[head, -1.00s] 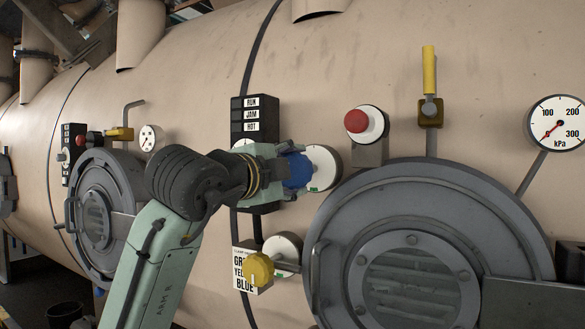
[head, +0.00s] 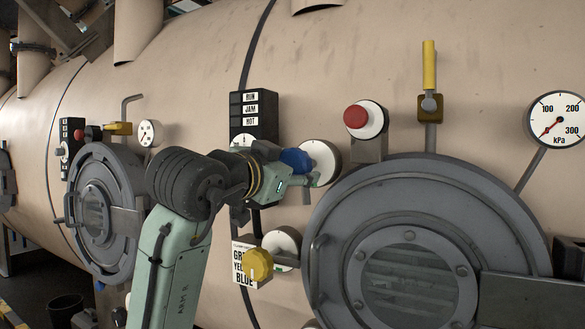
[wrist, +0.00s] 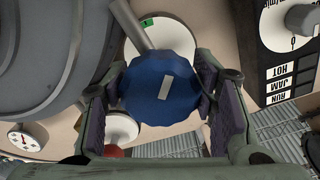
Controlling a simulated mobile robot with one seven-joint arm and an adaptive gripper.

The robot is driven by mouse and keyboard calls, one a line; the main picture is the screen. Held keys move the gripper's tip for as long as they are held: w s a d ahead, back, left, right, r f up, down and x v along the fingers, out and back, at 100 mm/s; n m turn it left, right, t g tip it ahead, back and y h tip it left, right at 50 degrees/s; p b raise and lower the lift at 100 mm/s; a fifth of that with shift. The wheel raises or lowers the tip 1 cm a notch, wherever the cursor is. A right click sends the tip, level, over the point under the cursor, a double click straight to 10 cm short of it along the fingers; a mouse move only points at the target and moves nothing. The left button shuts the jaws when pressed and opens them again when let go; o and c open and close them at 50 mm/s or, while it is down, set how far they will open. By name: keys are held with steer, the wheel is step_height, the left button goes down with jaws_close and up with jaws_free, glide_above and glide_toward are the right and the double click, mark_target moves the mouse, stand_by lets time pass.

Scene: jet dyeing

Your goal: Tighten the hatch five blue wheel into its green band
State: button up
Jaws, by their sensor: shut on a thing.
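The blue wheel (head: 295,159) stands out from a round white dial plate (head: 322,158) on the tan vessel, left of the large grey hatch. My gripper (head: 299,172) is at the wheel, and its body hides part of it. In the wrist view the wheel (wrist: 143,84) lies between my two finger pads (wrist: 162,88), one on each side, shut on it. A pale bar mark shows on the wheel's face. A small green patch (wrist: 147,22) shows on the dial plate's edge; I cannot tell where the wheel's pointer stands against it.
The large grey hatch (head: 335,215) and its handle are close at right. A RUN/JAM/HOT panel (head: 268,105) is close behind my wrist. A yellow wheel (head: 257,265) and a label card (head: 240,262) sit below. A red button (head: 357,117) and a kPa gauge (head: 560,118) are higher right.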

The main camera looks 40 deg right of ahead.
steer(key=n, duration=0.3)
steer(key=shift+s+n, duration=0.1)
steer(key=shift+n, duration=0.3)
steer(key=shift+s+d+n, duration=0.1)
steer(key=shift+n, duration=1.7)
steer(key=o, duration=1.2)
steer(key=v, duration=1.2)
